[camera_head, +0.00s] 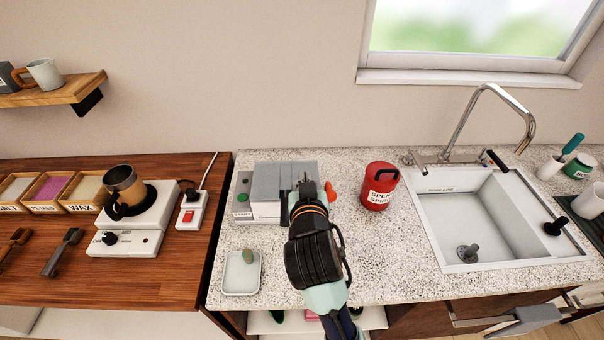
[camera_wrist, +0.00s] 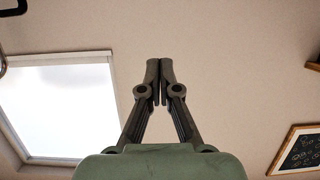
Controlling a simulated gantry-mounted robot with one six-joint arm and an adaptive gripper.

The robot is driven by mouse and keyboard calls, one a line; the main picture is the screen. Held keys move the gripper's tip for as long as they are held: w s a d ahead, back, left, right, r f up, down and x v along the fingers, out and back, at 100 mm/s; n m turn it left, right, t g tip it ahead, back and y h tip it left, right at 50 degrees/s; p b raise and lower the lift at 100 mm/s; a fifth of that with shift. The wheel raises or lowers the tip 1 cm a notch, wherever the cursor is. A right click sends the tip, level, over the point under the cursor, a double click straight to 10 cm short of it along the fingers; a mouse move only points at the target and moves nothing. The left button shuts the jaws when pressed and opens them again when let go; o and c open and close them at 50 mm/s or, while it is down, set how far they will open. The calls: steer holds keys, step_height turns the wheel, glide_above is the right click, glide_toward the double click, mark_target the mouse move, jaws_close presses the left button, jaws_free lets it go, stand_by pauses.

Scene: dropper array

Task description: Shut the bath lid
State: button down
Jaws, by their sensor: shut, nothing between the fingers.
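The bath looks to be the grey box (camera_head: 265,213) on the speckled counter, with a green button and a small label on its left side. A grey panel (camera_head: 267,182), seemingly its lid, shows at the top; I cannot tell its exact angle. My gripper (camera_head: 304,183) is over the right part of the box and hides some of it. Whether it touches the panel is unclear. In the wrist view my gripper (camera_wrist: 160,65) has its fingertips together with nothing between them, seen against the wall. The bath is not in the wrist view.
A red canister (camera_head: 379,186) stands to the right of the box, before the sink (camera_head: 455,225). A white tray (camera_head: 241,287) with a small green item lies in front.

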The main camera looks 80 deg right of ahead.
steer(key=p+x, duration=0.1)
steer(key=x, duration=0.9)
steer(key=shift+d+p, duration=0.15)
steer(key=shift+p, duration=0.15)
steer(key=a+f, duration=0.2)
steer(key=shift+s+a+f, duration=0.1)
steer(key=shift+s+f, duration=0.15)
steer(key=shift+a+f+p, duration=0.25)
steer(key=shift+f+p, duration=0.05)
steer(key=shift+f, duration=0.1)
